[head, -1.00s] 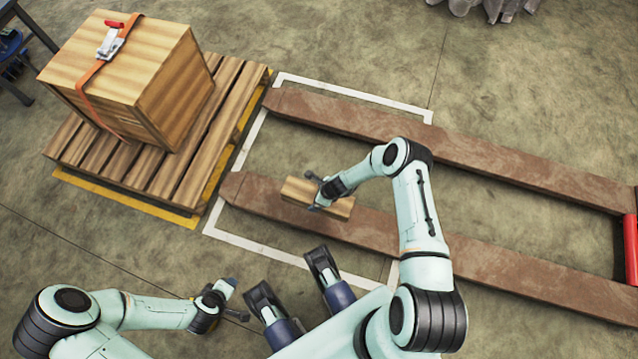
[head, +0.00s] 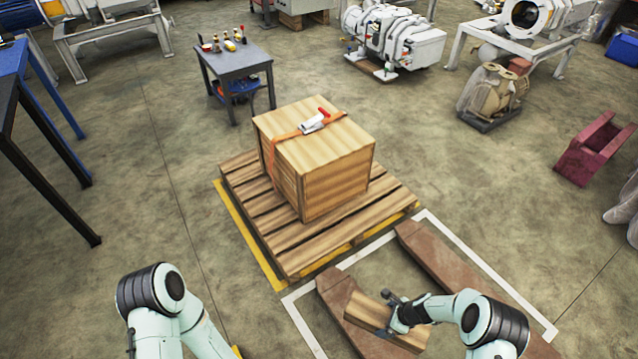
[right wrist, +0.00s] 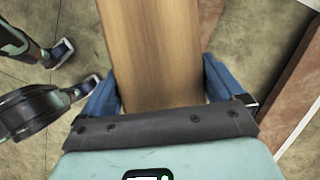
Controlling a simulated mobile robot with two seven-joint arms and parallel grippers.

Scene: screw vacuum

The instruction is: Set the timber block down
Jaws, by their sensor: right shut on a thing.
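The timber block (head: 366,311) is a pale brown wooden piece at the lower right of the head view. My right gripper (head: 397,312) is shut on it, across its width. In the right wrist view the block (right wrist: 155,50) runs away from me between the two blue fingers. The block is over the near end of a brown fork (head: 335,287); I cannot tell whether it touches the fork or hangs above it. My left arm shows at the lower left of the head view, but its gripper is out of that picture.
A strapped wooden crate (head: 335,180) stands on a pallet (head: 285,245) beyond the forks. A second brown fork (head: 450,262) lies to the right, inside a white floor outline (head: 490,270). A dark tool table (head: 235,62) and machines stand behind. Open floor lies left of the pallet.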

